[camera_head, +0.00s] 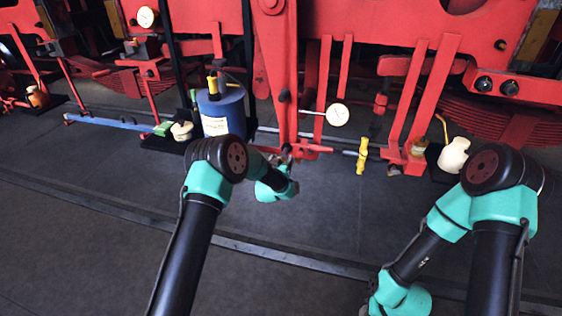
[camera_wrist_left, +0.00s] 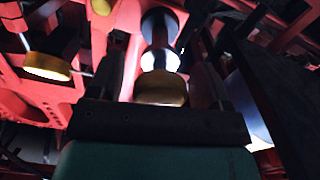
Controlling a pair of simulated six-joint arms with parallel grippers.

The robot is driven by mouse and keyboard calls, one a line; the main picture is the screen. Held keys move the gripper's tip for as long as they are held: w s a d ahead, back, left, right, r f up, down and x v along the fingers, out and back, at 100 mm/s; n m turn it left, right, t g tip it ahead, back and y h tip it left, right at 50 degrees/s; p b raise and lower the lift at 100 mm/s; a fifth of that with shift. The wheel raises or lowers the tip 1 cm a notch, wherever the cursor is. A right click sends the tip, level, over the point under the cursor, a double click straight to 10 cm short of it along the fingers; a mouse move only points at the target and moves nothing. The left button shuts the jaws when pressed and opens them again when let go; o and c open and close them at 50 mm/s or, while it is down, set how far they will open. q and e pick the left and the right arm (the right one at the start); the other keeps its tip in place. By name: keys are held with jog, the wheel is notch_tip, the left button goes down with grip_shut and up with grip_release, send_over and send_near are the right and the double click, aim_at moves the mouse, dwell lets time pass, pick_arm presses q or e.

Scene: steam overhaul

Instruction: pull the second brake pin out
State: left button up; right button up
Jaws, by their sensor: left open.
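My left gripper (camera_head: 287,152) is at the red brake rigging (camera_head: 315,148), low in the middle of the head view. In the left wrist view, the open jaws (camera_wrist_left: 165,60) stand on either side of a pin with a brass-yellow end (camera_wrist_left: 162,90) and a bright metal band. The pin lies between the dark fingers; I cannot tell whether either finger touches it. In the head view my gripper and wrist hide this pin. Another yellow-ended round part (camera_wrist_left: 47,66) shows at the left of the wrist view. My right gripper is out of view.
A blue canister (camera_head: 221,112) stands left of my left wrist. A yellow upright piece (camera_head: 362,156) and a cream jug (camera_head: 454,155) stand to the right. A white round gauge (camera_head: 337,115) sits above the rigging. The dark floor (camera_head: 310,215) in front is clear.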

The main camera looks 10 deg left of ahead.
pick_arm(q)
jog(key=s+a, duration=0.2)
jog(key=s, duration=1.5)
jog(key=shift+s+a, duration=0.15)
jog(key=s+a+f+n+g, duration=0.1)
jog(key=s+a+f+g, duration=0.3)
jog(key=s+f+g, duration=0.5)
jog(key=s+a+f+g, duration=0.4)
jog(key=s+f, duration=0.4)
jog(key=s, duration=0.5)
jog(key=s+g+h, duration=0.1)
jog(key=s+g, duration=0.3)
jog(key=s, duration=0.6)
jog(key=shift+s+a+f+n, duration=0.3)
jog(key=shift+s+a, duration=0.05)
jog(key=shift+s, duration=0.05)
